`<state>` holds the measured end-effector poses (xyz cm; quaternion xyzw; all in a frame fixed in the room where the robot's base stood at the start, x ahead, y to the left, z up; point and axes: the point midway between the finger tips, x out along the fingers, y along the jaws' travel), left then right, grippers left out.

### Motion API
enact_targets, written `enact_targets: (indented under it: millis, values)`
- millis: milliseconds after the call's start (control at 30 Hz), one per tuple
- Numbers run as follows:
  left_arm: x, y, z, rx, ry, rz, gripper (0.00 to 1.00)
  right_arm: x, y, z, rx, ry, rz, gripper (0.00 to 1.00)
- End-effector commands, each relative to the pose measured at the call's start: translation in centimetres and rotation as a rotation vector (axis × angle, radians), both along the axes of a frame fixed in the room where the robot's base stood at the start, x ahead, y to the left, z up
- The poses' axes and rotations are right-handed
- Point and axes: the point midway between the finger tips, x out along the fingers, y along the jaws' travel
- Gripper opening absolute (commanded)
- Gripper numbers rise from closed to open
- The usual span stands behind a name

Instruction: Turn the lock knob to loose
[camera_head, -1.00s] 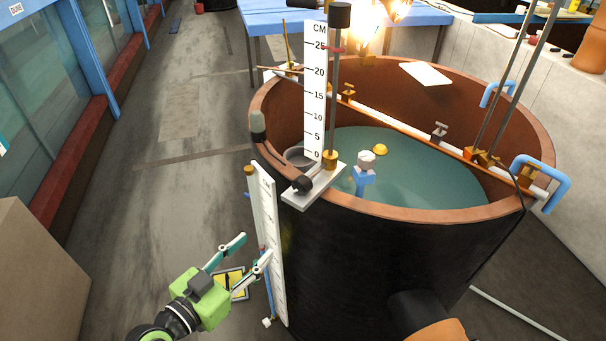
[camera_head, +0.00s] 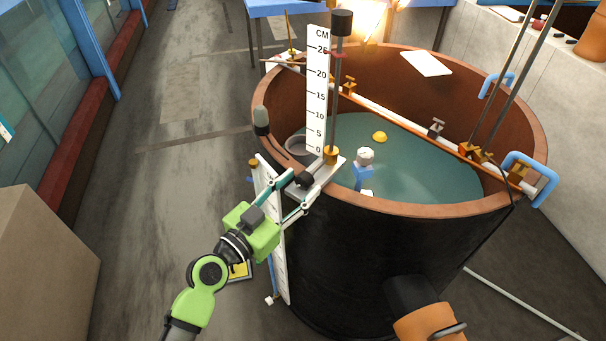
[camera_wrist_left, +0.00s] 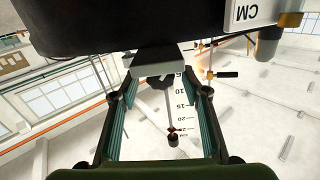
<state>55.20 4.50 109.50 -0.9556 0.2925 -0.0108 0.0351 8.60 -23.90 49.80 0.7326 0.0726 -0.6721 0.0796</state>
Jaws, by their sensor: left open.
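The point gauge with its white CM scale (camera_head: 317,95) stands upright on a pale bracket (camera_head: 325,172) at the near left rim of the round tank. A dark lock knob (camera_head: 304,180) sticks out from the left side of this bracket. My left gripper (camera_head: 300,185) is open, its two fingers at either side of the knob. In the left wrist view, which shows the scene upside down, the dark knob (camera_wrist_left: 158,82) lies between the open fingers (camera_wrist_left: 160,92). I cannot tell whether either finger touches it. My right gripper is not in view.
The tank's copper-coloured rim (camera_head: 440,209) encloses water with a yellow ball (camera_head: 380,137) in it. A second white scale (camera_head: 277,240) hangs on the tank's outside, close to my left gripper. A cardboard-coloured box (camera_head: 45,250) stands at left. The floor between is mostly free.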

Motion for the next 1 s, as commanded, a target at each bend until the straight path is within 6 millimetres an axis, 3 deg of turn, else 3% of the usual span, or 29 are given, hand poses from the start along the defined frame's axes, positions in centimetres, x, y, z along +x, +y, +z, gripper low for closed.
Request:
enact_targets:
  millis: [200,533,700,1000]
  values:
    - [1.6,-1.0,0.0,0.001,0.000,0.001,0.42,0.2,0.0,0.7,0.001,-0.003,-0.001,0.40]
    - [1.8,-1.2,-0.1,0.001,0.000,0.001,0.42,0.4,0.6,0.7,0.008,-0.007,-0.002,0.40]
    - [1.8,-1.2,-0.1,0.001,0.000,0.001,0.04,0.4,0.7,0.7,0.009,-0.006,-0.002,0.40]
    - [1.8,-1.2,-0.1,-0.047,0.033,0.000,0.04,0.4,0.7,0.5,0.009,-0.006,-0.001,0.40]
